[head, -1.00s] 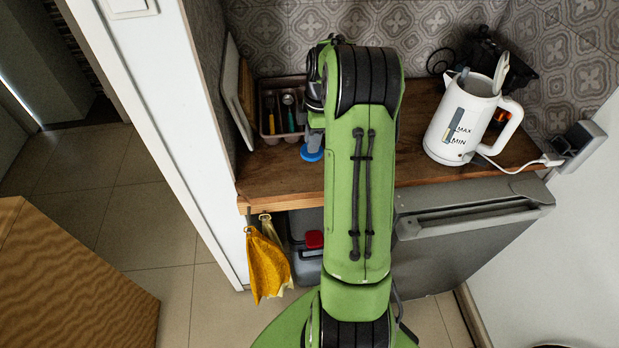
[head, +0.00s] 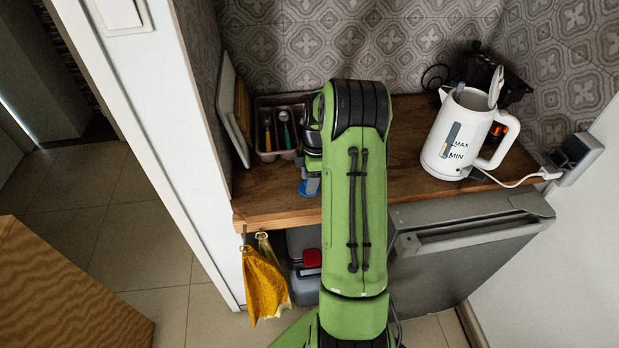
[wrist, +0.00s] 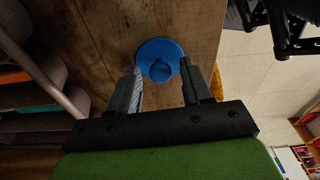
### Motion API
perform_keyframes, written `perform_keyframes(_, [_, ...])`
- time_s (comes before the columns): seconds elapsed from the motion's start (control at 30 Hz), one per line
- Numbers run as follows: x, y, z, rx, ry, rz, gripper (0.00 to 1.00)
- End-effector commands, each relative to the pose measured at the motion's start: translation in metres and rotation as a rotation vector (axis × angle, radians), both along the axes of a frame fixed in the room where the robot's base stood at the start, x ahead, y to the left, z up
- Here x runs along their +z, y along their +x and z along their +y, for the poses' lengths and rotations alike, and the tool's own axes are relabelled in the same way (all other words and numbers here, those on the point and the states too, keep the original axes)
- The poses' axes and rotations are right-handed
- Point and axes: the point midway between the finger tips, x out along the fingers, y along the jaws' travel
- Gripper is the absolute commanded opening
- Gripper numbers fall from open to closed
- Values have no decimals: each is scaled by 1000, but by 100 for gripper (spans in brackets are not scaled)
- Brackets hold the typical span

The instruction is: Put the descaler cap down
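The descaler cap (wrist: 160,60) is a blue disc with a smaller round knob. In the wrist view it sits between my two fingertips, which meet its rim on either side. In the head view the cap (head: 309,188) shows low above or on the wooden counter (head: 270,200), near its front edge. Whether it touches the wood is hard to tell. My gripper (wrist: 160,72) points down at the counter, its fingers apart by about the cap's width. In the head view my green arm hides part of the gripper.
A tray of utensils (head: 268,154) stands at the back left, beside leaning boards (head: 234,108). A white kettle (head: 461,135) stands on the right. Yellow cloths (head: 263,285) hang under the front edge. Counter between my arm and the kettle is bare.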

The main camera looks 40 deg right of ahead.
Motion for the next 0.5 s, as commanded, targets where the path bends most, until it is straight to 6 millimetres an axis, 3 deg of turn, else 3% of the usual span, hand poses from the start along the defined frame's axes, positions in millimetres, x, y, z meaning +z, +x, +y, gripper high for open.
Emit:
perform_keyframes(0.3, [5, 0, 0, 0, -1, -1, 49])
perform_keyframes(0.37, [14, 0, -1, 0, -3, -3, 49])
perform_keyframes(0.5, [50, -2, -5, 0, -4, -5, 49])
